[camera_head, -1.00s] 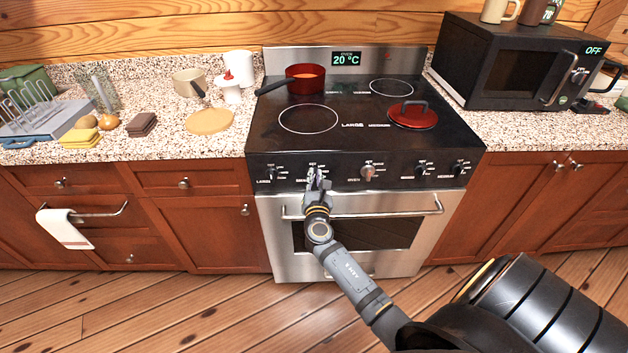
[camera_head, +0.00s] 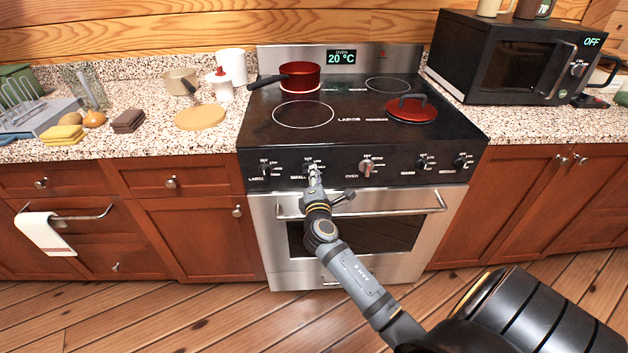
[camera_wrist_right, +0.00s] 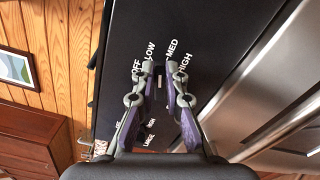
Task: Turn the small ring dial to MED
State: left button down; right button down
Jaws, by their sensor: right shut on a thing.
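The small ring dial (camera_head: 309,163) is the second knob from the left on the black front panel of the stove. My right gripper (camera_head: 313,170) is at this dial, its fingers shut on it and partly covering it. In the right wrist view the fingertips (camera_wrist_right: 163,70) close around the dial, which is mostly hidden between them. The labels OFF, LOW, MED and HIGH (camera_wrist_right: 172,50) fan out just beyond the fingertips. I cannot tell exactly which label the dial points to. My left gripper is not in view.
The large ring dial (camera_head: 264,168) is to the left and the oven dial (camera_head: 366,165) to the right, with more knobs beyond. The oven handle (camera_head: 400,207) runs below my right gripper. A red saucepan (camera_head: 299,75) and a red lid (camera_head: 411,108) are on the cooktop.

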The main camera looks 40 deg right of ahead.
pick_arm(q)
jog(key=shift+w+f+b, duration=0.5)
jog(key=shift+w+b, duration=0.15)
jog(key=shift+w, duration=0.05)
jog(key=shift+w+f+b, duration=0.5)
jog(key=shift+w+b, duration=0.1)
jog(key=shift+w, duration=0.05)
pick_arm(e)
jog(key=shift+d+f+m, duration=0.1)
jog(key=shift+f+m, duration=0.1)
jog(key=shift+m, duration=0.8)
jog(key=shift+f+m, duration=0.2)
jog(key=shift+m, duration=0.8)
jog(key=c, duration=1.4)
grip_release()
jog(key=v, duration=1.2)
